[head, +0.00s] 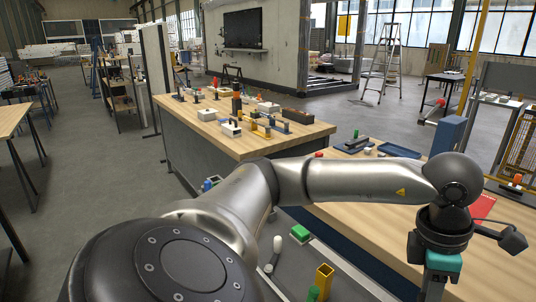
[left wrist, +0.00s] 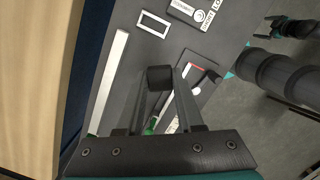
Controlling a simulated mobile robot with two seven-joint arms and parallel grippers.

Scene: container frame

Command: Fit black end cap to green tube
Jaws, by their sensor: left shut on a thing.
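My left gripper (head: 432,288) hangs at the lower right of the head view, its fingertips cut off by the frame. In the left wrist view my left gripper (left wrist: 166,86) is shut on a short black cylinder, the black end cap (left wrist: 159,75). A green upright piece, likely the green tube (head: 313,294), stands at the bottom edge of the head view, well left of the gripper. A bit of green (left wrist: 150,126) shows behind the fingers in the wrist view; its shape is mostly hidden. My right gripper (left wrist: 280,27) is small at the upper right there.
A yellow square tube (head: 324,277), a white rounded piece (head: 277,244) and a green block (head: 300,232) stand close to the green piece. A white bar (left wrist: 110,82) and a white rectangular frame (left wrist: 154,23) lie on the grey surface. A wooden bench (head: 365,222) is alongside.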

